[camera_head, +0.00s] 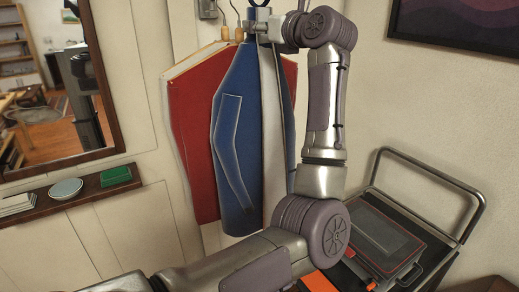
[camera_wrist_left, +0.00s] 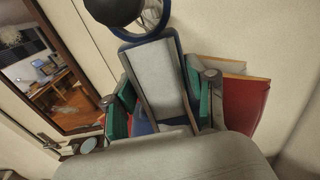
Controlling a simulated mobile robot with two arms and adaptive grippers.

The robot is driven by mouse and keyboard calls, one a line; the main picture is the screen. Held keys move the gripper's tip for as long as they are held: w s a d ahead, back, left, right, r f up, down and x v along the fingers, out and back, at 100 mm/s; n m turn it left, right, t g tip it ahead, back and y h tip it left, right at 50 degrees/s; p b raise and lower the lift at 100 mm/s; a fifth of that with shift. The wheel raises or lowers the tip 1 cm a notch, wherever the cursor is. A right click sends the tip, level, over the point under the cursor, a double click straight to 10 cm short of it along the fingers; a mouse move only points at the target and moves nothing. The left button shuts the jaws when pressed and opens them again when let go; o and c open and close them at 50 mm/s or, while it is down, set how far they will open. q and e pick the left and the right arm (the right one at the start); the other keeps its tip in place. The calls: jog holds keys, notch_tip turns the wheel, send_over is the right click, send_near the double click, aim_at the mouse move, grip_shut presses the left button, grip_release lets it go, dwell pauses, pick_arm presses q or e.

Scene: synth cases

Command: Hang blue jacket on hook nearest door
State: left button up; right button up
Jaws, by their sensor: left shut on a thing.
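The blue jacket (camera_head: 232,140) hangs upright along the wall in the head view, with a pale strip on its right side. My left gripper (camera_head: 264,24) is at its top, shut on its upper part. In the left wrist view, the green-padded fingers (camera_wrist_left: 162,105) stand either side of a grey panel with blue edges, part of the jacket (camera_wrist_left: 157,75). A blue loop (camera_wrist_left: 164,20) shows beside a dark round knob (camera_wrist_left: 113,8) above it; I cannot tell whether the loop is around the knob. No door is visible. My right gripper is out of view.
A red garment (camera_head: 196,125) hangs close behind the jacket. A framed mirror (camera_head: 116,95) and a narrow wall shelf (camera_head: 92,190) with small items are at left. A handled cart (camera_head: 470,215) carrying a dark case (camera_head: 380,235) stands at right, near my arm.

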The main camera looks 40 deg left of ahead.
pick_arm(q)
jog(key=shift+r, duration=0.45)
jog(key=shift+d, duration=0.15)
jog(key=shift+s+d, duration=0.15)
jog(key=shift+d, duration=0.05)
jog(key=b+v, duration=0.2)
jog(key=v, duration=0.8)
jog(key=shift+d+b, duration=0.25)
jog(key=shift+b, duration=0.1)
dwell(0.9)
jog(key=shift+f, duration=0.15)
